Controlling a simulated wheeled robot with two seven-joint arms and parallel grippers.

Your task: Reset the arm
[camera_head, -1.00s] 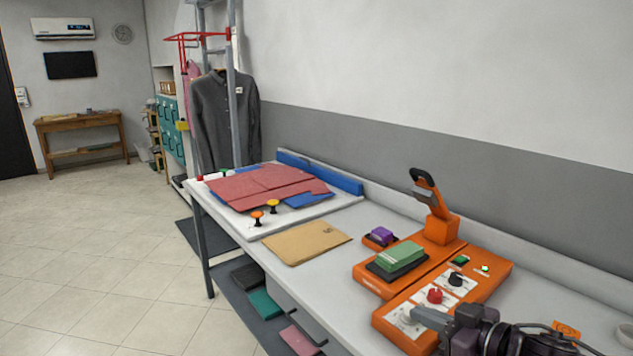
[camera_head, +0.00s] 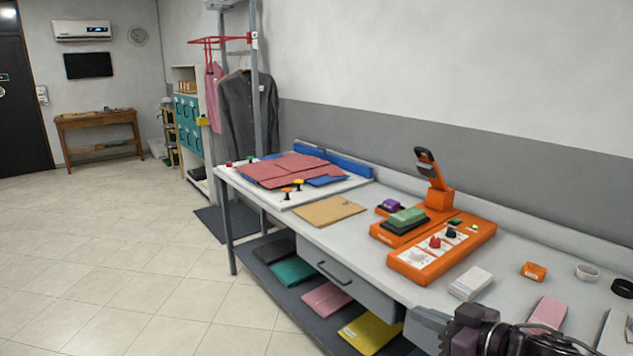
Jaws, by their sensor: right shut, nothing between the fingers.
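My right gripper (camera_head: 428,322) is at the bottom right of the head view, by the table's front edge. Its fingers are shut with nothing held. My dark wrist and a cable show behind it, cut off by the lower picture edge. My left gripper is out of view. The orange machine (camera_head: 440,250) stands on the table beyond the right gripper, apart from it.
A lower shelf (camera_head: 310,308) holds coloured folders. The tiled floor (camera_head: 130,260) at left is clear.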

